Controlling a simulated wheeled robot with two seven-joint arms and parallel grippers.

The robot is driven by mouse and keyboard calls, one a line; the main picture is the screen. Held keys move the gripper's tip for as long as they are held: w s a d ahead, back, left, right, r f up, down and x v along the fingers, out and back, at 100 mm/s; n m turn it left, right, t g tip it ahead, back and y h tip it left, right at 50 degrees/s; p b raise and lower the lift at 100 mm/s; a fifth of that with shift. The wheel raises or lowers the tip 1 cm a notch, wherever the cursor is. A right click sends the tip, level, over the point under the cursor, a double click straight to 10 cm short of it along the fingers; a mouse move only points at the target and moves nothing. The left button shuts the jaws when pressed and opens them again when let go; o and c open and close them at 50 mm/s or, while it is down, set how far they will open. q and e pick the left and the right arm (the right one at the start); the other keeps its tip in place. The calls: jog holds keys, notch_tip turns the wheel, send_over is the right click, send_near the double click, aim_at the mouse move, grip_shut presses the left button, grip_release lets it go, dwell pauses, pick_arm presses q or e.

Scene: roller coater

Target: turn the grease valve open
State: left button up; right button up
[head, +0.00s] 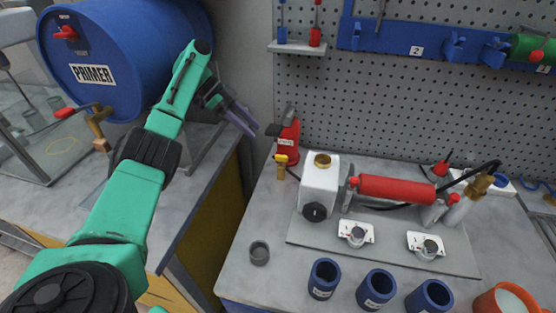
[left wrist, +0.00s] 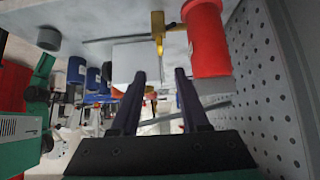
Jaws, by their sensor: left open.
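A small yellow valve (head: 281,160) sits at the front of a red cylinder (head: 288,137), at the back left corner of the right-hand bench. I take this to be the grease valve. My left gripper (head: 249,128) is open and empty, with dark purple fingers, up and left of the cylinder and apart from it. In the left wrist view the brass-yellow valve (left wrist: 158,28) appears beyond the open fingers (left wrist: 160,74), near the line between their tips. The red cylinder (left wrist: 206,42) lies to its right there. My right gripper is not seen.
A white tank (head: 320,183) and the red roller (head: 397,189) stand right of the valve. A pegboard (head: 390,110) rises behind. A blue primer drum (head: 125,50) is at left. A grey cup (head: 260,252) and blue cups (head: 323,279) stand in front.

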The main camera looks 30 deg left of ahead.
aim_at(281, 156)
pick_arm(q)
jog(key=p+x, duration=0.4)
jog(key=x, duration=0.7)
jog(key=shift+d+p, duration=0.1)
jog(key=shift+p, duration=0.25)
jog(key=shift+w+d+f, duration=0.1)
jog(key=shift+f, duration=0.2)
grip_shut()
